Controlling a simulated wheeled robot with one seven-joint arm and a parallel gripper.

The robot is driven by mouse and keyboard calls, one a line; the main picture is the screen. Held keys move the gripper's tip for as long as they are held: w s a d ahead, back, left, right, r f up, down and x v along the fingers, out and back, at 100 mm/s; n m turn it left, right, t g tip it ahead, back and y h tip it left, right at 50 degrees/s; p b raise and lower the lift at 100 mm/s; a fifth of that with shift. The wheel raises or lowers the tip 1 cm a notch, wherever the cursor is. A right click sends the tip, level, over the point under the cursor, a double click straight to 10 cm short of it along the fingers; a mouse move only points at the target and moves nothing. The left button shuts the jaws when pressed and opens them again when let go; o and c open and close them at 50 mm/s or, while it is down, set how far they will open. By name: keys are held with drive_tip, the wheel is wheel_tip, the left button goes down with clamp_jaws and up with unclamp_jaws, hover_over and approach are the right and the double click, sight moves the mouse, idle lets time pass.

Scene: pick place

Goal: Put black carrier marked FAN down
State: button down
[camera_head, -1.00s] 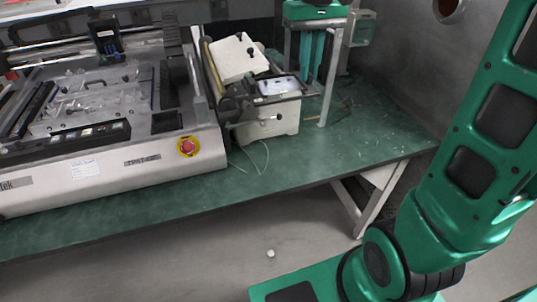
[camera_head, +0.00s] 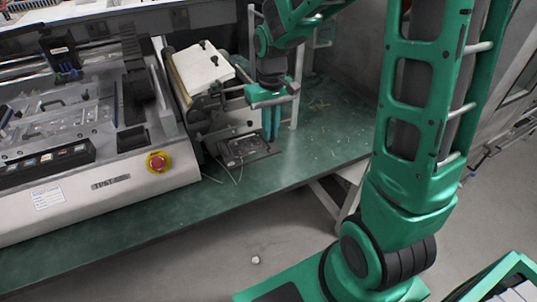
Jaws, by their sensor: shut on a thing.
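The black carrier (camera_head: 246,150) is a dark, flat, roughly square piece with light patches on top. It lies about level, just in front of the white and grey machine, at or very close to the green table top. I cannot tell whether it touches the table, and its marking is too small to read. My gripper (camera_head: 271,123) points down at the carrier's right far edge, with its teal fingers close together and shut on that edge. The fingertips are partly hidden.
The green table (camera_head: 312,155) is clear to the right of the carrier, apart from small scraps. The machine (camera_head: 200,70) stands close behind it. A larger machine with a red stop button (camera_head: 157,162) stands left. A white post (camera_head: 297,95) rises just right of my gripper.

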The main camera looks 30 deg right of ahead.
wheel_tip(320, 180, down, 10)
drive_tip(key=shift+f, duration=0.1)
idle(0.4)
drive_tip(key=c, duration=1.8)
unclamp_jaws()
wheel_tip(320, 180, up, 12)
drive_tip(key=shift+r, duration=0.1)
drive_tip(key=s+d+r+m, duration=0.1)
drive_tip(key=s+d, duration=0.3)
drive_tip(key=s, duration=0.4)
drive_tip(key=s+d+r+m, duration=0.2)
drive_tip(key=s+d+m, duration=0.1)
drive_tip(key=s, duration=0.6)
drive_tip(key=s+d+r+m, duration=0.1)
drive_tip(key=s+d, duration=0.3)
drive_tip(key=s, duration=0.5)
drive_tip(key=shift+d+r+m, duration=0.15)
drive_tip(key=shift+d+m, duration=0.25)
drive_tip(key=shift+m, duration=0.3)
